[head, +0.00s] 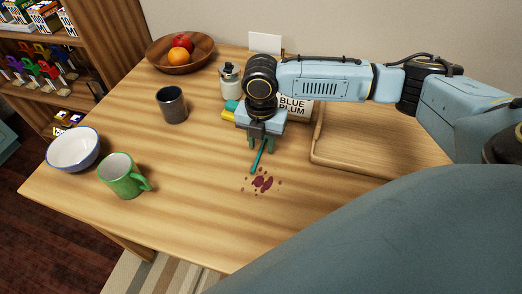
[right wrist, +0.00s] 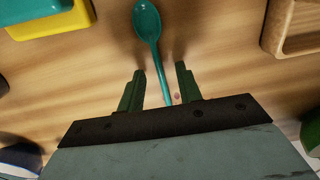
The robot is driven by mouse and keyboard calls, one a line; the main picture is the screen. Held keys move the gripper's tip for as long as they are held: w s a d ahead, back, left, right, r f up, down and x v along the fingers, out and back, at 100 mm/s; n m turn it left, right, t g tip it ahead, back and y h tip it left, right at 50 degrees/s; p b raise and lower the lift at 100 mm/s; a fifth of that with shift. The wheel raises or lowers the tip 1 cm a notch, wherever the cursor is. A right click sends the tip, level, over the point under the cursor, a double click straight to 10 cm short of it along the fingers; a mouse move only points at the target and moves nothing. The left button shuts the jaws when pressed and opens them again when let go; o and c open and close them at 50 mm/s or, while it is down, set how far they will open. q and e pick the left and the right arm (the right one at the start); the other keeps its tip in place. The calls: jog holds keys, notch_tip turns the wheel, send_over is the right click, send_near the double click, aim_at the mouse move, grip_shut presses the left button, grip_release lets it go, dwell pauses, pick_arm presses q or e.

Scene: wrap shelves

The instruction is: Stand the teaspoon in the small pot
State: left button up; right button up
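The teal teaspoon (head: 258,158) lies on the wooden table under my right gripper (head: 260,144). In the right wrist view the teaspoon's bowl (right wrist: 147,21) is beyond the fingertips, and its handle runs back between the fingers. My right gripper (right wrist: 160,78) is open, with a gap on each side of the handle. A small dark grey pot (head: 172,105) stands upright on the table, left of the gripper; I cannot see into its bottom. My left gripper is not in view.
A green mug (head: 121,176) and a white bowl (head: 73,149) stand at left. A fruit bowl (head: 180,56) is at the back. A lidded jar (head: 229,78), a BLUE PLUM package (head: 296,106) and a wooden tray (head: 345,161) are near my right arm. A dark red stain (head: 262,183) marks the table.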

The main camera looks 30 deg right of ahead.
jog(key=shift+f, duration=0.35)
grip_shut()
jog(key=shift+r, duration=0.1)
